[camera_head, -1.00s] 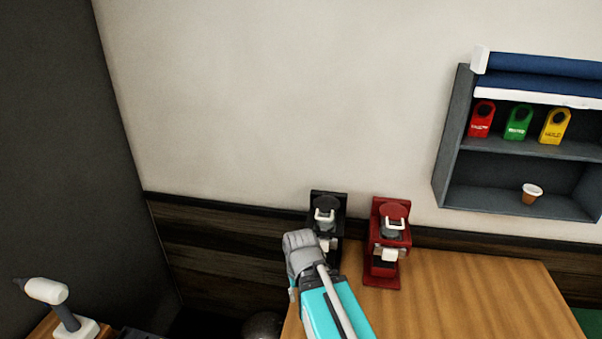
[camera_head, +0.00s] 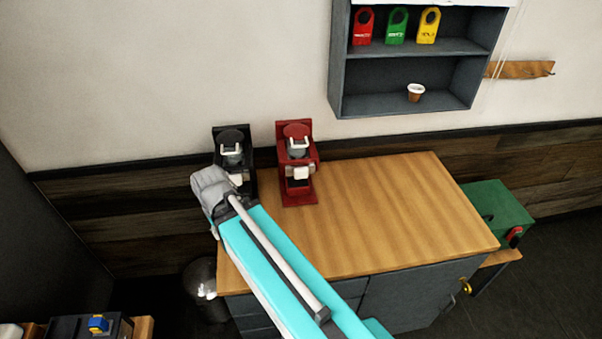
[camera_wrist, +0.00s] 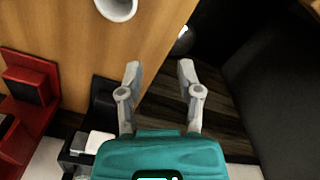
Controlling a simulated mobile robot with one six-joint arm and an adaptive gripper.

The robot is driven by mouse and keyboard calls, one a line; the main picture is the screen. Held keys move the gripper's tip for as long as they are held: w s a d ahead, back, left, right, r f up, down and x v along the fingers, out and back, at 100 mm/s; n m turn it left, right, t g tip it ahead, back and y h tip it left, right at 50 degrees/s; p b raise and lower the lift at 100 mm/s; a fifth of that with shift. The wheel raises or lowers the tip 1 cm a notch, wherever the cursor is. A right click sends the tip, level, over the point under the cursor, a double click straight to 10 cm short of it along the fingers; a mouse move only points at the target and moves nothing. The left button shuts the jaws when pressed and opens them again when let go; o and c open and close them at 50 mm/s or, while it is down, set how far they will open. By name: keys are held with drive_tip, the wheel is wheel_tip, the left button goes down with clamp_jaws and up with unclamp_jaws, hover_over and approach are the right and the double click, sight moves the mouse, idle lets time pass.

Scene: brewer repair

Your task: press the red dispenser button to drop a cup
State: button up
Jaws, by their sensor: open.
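A green box (camera_head: 497,208) stands low at the right of the counter in the head view. A small red part with a dark edge (camera_head: 515,236) is on its front side; I cannot tell for certain whether it is the dispenser button. My gripper (camera_wrist: 160,75) is open and empty in the wrist view, with its two grey fingers apart. It is over the counter's left end by the black brewer (camera_head: 232,150), far from the green box. In the head view my arm hides the fingertips. A small cup (camera_head: 415,92) stands on the wall shelf.
A red brewer (camera_head: 297,165) stands beside the black one on the wooden counter (camera_head: 400,210). The counter's right part is clear. A wall shelf (camera_head: 337,70) holds red, green and yellow tags. A white round thing (camera_wrist: 117,8) shows over the counter. A dark bin (camera_head: 203,285) stands at left.

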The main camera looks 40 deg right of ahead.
drive_tip(key=shift+f+b, duration=0.35)
drive_tip(key=c, duration=0.4)
wheel_tip(320, 180, down, 4)
drive_tip(key=b, duration=0.4)
drive_tip(key=shift+f, duration=0.25)
clamp_jaws()
drive_tip(key=shift+r, duration=0.1)
